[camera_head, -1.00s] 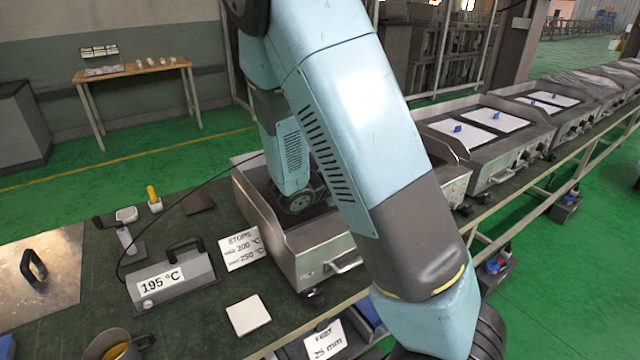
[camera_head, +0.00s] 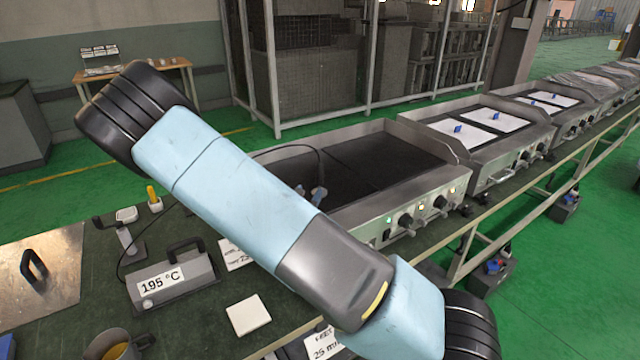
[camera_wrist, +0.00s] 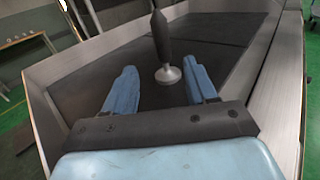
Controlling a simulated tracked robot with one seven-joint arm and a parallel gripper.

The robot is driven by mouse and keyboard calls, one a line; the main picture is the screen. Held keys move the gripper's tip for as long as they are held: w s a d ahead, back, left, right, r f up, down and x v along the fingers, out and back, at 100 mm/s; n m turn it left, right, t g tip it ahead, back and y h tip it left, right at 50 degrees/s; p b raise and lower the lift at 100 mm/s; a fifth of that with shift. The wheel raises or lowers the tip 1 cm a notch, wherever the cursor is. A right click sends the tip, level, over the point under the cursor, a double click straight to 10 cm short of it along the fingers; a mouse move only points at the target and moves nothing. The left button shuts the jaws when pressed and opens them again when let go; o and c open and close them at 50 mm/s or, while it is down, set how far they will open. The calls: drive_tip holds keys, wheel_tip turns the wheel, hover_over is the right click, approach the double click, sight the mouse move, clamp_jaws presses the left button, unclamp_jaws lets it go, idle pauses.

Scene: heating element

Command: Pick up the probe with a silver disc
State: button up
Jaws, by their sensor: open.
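The probe (camera_wrist: 161,36) stands in the wrist view with a dark handle up and a silver disc (camera_wrist: 168,74) at its foot, on the dark plate of the nearest griddle (camera_head: 372,170). My gripper (camera_wrist: 160,68) is open, with its blue fingers spread and the disc showing between and slightly beyond their tips. Nothing is held. In the head view a small blue part of my gripper (camera_head: 319,195) shows over the plate. My arm hides the rest of it, and I cannot make out the probe there.
Raised metal walls (camera_wrist: 264,75) border the plate. A thin black cable (camera_head: 300,148) arcs over the griddle toward the grey 195 °C box (camera_head: 172,283). A white square tile (camera_head: 248,315), a mug (camera_head: 112,345) and a steel sheet (camera_head: 55,270) are on the bench.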

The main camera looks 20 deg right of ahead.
sight(318, 177)
drive_tip(key=x, duration=1.2)
drive_tip(key=shift+d, duration=0.2)
drive_tip(key=shift+c, duration=0.5)
clamp_jaws()
drive_tip(key=shift+r, duration=0.1)
